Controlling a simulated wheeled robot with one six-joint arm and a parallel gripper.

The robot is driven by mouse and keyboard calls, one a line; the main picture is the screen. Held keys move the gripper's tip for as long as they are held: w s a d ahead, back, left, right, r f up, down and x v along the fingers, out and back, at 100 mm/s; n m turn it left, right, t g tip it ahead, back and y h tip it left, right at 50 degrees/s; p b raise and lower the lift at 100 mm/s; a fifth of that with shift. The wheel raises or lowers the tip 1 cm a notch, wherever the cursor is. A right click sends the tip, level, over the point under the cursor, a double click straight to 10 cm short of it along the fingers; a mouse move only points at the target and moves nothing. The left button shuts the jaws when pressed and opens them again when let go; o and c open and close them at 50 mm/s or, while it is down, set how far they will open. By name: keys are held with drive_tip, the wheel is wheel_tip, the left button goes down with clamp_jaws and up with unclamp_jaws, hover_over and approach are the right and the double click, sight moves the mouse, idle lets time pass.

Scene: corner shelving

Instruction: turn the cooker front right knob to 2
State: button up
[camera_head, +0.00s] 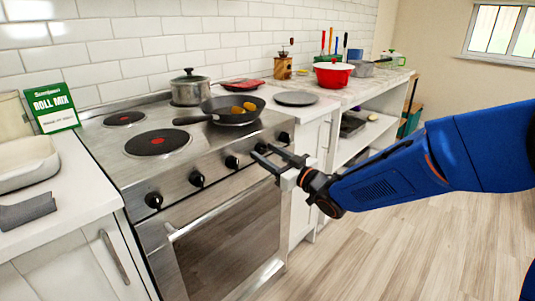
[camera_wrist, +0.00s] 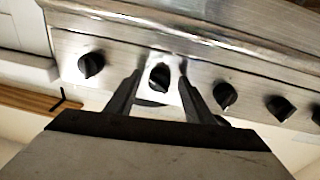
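The cooker (camera_head: 190,215) is a stainless steel range with a row of black knobs along its front panel. My gripper (camera_head: 262,151) is at the right part of this row, its two fingers pointing at the panel. In the wrist view my gripper (camera_wrist: 159,82) is open, with one finger on each side of a black knob (camera_wrist: 159,77). Gaps show between this knob and both fingers. In the head view this knob (camera_head: 261,147) is partly hidden by the fingers. The number marks around it are too small to read.
Neighbouring knobs (camera_wrist: 90,65) (camera_wrist: 225,95) stand on both sides of the fingers. The oven door handle (camera_head: 215,208) runs below the panel. A black frying pan (camera_head: 235,116) with food and a lidded pot (camera_head: 190,90) are on the hob. The floor in front is clear.

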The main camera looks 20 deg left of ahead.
drive_tip(key=shift+r, duration=0.1)
drive_tip(key=v, duration=1.7)
drive_tip(key=shift+d, duration=0.25)
drive_tip(key=w+d+m+t+h, duration=0.45)
drive_tip(key=d+h, duration=0.25)
drive_tip(key=d, duration=0.6)
drive_tip(key=s+d+f+m+h, duration=0.2)
drive_tip(key=d+m+h, duration=0.3)
drive_tip(key=d, duration=1)
drive_tip(key=s+d+f+m+g+h, duration=0.25)
drive_tip(key=s+d+g+h, duration=0.2)
drive_tip(key=s+d, duration=0.6)
drive_tip(key=s+d+f+m+g, duration=0.1)
drive_tip(key=s+f+g, duration=0.2)
drive_tip(key=s, duration=1.1)
drive_tip(key=shift+d+m+g, duration=0.15)
drive_tip(key=shift+m+g, duration=0.15)
